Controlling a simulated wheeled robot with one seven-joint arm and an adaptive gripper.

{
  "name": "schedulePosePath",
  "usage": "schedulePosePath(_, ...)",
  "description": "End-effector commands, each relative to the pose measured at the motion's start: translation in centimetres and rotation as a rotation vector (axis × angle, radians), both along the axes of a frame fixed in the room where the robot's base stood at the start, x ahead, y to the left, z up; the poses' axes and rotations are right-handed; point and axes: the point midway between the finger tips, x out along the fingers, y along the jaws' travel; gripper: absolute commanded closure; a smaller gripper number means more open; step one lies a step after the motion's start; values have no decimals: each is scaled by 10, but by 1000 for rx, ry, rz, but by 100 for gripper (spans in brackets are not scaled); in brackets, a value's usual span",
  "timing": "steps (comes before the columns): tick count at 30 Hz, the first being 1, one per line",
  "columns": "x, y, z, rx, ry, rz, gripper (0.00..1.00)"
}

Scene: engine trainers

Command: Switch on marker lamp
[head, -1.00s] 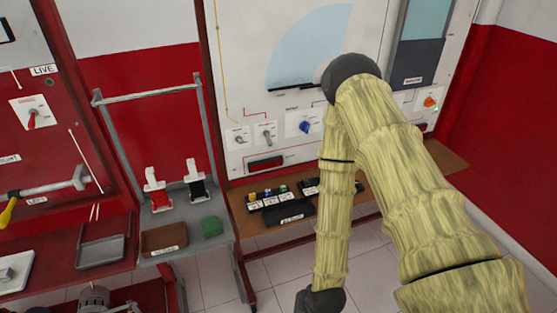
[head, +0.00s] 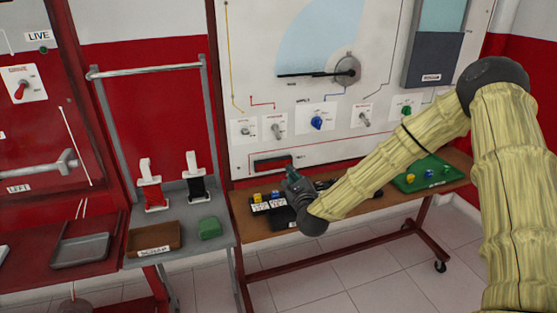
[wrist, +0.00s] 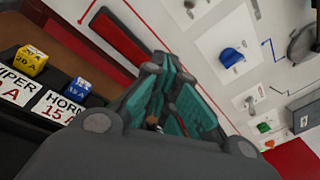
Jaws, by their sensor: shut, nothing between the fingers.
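The white panel (head: 300,150) carries a row of controls: two grey toggle switches on the left (head: 245,131) (head: 275,128), a blue knob (head: 317,122), a third toggle switch (head: 364,118) and a green knob (head: 405,110). Their labels are too small to read, so I cannot tell which one belongs to the marker lamp. My gripper (head: 290,172) is shut and empty, below the row and over the bench. In the wrist view the teal fingers (wrist: 177,100) are together, with the blue knob (wrist: 231,57), a toggle (wrist: 250,105) and the green knob (wrist: 263,127) beyond.
A wooden bench (head: 390,207) stands under the panel. Yellow and blue fuses marked WIPER and HORN (wrist: 70,95) sit beside my gripper. A dark red bar (wrist: 120,38) is on the panel close by. A green tray (head: 425,175) lies at the bench's right.

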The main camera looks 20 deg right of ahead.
Motion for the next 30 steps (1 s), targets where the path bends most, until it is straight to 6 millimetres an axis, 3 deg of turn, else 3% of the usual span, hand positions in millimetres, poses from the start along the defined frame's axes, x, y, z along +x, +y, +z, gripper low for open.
schedulePosePath(6,9,-12,7,107,-58,-24,100)
schedulePosePath(20,15,-13,9,111,-60,-24,100)
schedulePosePath(30,63,-19,12,108,-61,-24,100)
